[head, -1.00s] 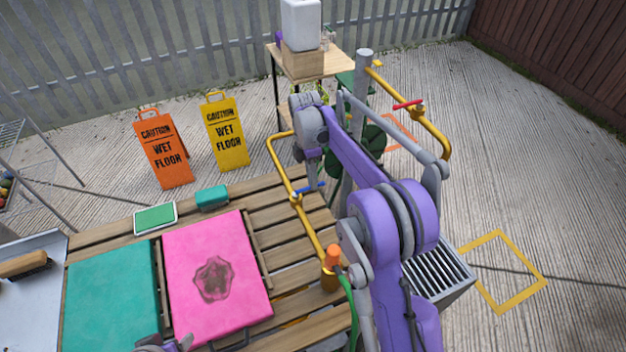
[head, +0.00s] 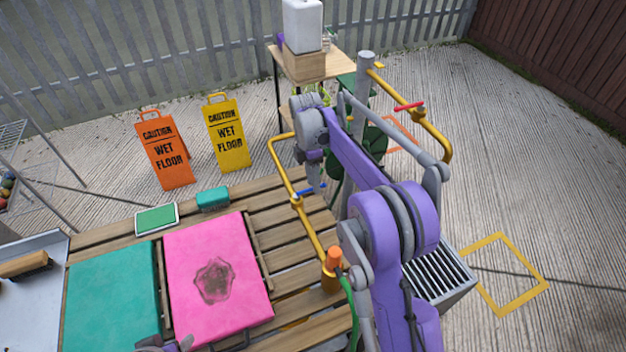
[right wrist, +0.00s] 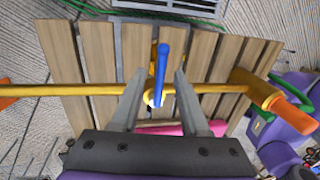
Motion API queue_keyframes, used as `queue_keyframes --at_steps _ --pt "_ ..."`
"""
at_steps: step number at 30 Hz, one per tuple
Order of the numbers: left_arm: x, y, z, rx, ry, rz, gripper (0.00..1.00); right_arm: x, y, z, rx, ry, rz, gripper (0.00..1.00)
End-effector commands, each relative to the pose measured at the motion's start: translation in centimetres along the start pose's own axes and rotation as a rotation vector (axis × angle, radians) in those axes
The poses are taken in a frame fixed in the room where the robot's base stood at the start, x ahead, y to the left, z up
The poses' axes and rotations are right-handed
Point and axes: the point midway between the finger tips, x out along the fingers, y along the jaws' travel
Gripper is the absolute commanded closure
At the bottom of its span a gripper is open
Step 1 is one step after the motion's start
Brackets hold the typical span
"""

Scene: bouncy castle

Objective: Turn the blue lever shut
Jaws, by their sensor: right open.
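The blue lever (head: 304,192) sits on the yellow pipe (head: 312,228) at the right edge of the slatted wooden table. It stands crosswise to the pipe. In the right wrist view the lever (right wrist: 162,78) points up the picture, between the two grey fingers. My right gripper (head: 317,184) is open, with its fingers pointing down at the lever. In the right wrist view the gripper (right wrist: 159,80) shows a gap on both sides of the lever. A grey and purple part of mine shows at the bottom edge of the head view; its jaws cannot be made out.
A red lever (head: 408,106) sits on the farther yellow pipe. An orange knob (head: 334,257) and a green hose are at the near pipe end. A pink pad (head: 218,274) and a teal pad (head: 112,300) lie on the table. A grated box (head: 440,270) stands right.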

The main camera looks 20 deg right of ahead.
Motion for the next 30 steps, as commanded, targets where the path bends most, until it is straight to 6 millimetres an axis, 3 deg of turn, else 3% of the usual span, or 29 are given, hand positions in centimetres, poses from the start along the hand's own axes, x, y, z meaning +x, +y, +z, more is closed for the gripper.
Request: queue_keyframes --at_steps 5,18,23,30 --pt "-0.1 0.0 -0.1 0.000 0.001 0.000 0.30 -1.4 0.0 0.0 0.000 0.000 0.000 0.55" --pt "-0.9 0.0 -0.8 0.000 0.006 0.000 0.30 -9.6 0.1 0.0 0.000 0.000 0.001 0.55" --pt "-1.0 0.0 -0.9 0.000 0.007 0.000 0.30 -10.7 0.0 0.0 0.000 0.000 0.000 0.55" --pt "-1.0 0.0 -0.9 0.000 0.007 0.000 0.30 -10.8 0.0 0.0 0.000 0.000 0.000 0.55"
